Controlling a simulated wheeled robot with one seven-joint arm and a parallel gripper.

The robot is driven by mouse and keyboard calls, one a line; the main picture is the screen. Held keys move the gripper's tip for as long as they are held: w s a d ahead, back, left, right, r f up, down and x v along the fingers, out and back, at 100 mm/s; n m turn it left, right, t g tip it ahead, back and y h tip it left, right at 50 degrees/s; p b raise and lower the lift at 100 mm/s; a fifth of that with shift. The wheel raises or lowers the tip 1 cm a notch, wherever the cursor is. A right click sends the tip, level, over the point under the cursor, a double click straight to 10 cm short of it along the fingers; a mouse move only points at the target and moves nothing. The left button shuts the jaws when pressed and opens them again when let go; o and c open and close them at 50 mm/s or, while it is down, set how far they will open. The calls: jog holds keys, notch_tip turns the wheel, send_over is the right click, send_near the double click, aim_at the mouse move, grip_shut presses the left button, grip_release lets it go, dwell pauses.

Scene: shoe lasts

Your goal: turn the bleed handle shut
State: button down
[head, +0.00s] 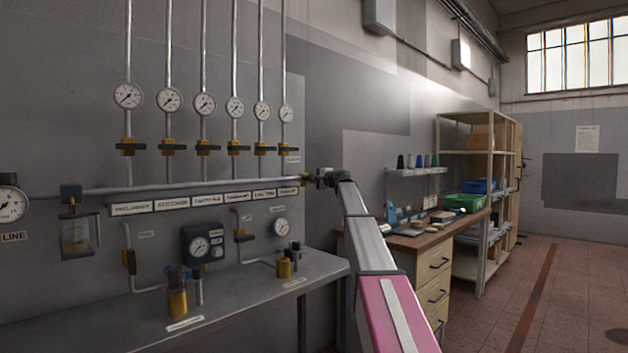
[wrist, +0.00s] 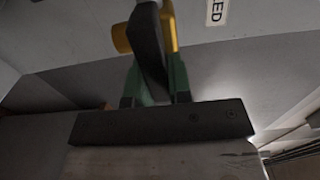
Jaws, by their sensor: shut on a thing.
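The bleed handle (wrist: 147,38) is a dark flat lever on a brass valve (wrist: 121,39), seen close up in the wrist view. My gripper (wrist: 156,72) has its two green fingers on either side of the lever and is shut on it. In the head view the brass valve (head: 307,177) sits at the right end of the horizontal pipe. My gripper (head: 324,179) is at that valve, and the handle is too small and dark there to tell apart from it. A label ending in "LED" (wrist: 217,11) shows beside the valve in the wrist view.
Several vertical pipes with gauges (head: 235,107) and dark-handled brass valves (head: 265,148) stand left of my gripper. A grey bench (head: 230,297) with fittings lies below. A wooden workbench (head: 428,238) and shelving (head: 483,119) stand at right, with open floor (head: 565,285) beyond.

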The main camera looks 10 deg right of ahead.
dwell(0.4)
jog(key=c, duration=1)
grip_release()
jog(key=shift+c, duration=0.2)
jog(key=shift+s, duration=0.1)
jog(key=v, duration=1)
jog(key=shift+s+d, duration=0.25)
